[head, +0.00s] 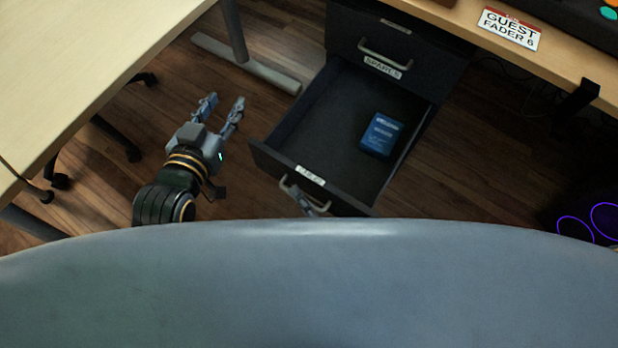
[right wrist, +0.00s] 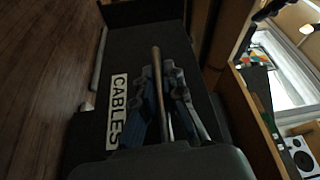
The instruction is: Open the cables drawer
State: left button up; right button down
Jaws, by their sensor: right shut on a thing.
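The cables drawer (head: 283,150) is pulled well out below the spares drawer (head: 425,52) in the head view. A blue box (head: 382,134) lies inside it. Its white label, reading CABLES (right wrist: 117,111), is clear in the right wrist view. My right gripper (head: 312,205) is at the drawer's front, mostly hidden by my own body in the head view. In the right wrist view my right gripper (right wrist: 170,88) is shut on the drawer's bar handle (right wrist: 157,66). My left gripper (head: 224,102) is open and empty, left of the drawer and apart from it.
A pale desk (head: 80,60) fills the upper left, with a metal leg (head: 236,30) and foot on the wooden floor. Another desk edge with a guest fader sign (head: 510,29) is at the upper right. Dark chair legs (head: 118,135) stand left of my left gripper.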

jog(key=shift+s+a, duration=0.2)
jog(key=shift+s, duration=0.2)
jog(key=c, duration=1.4)
grip_release()
jog(key=v, duration=1.2)
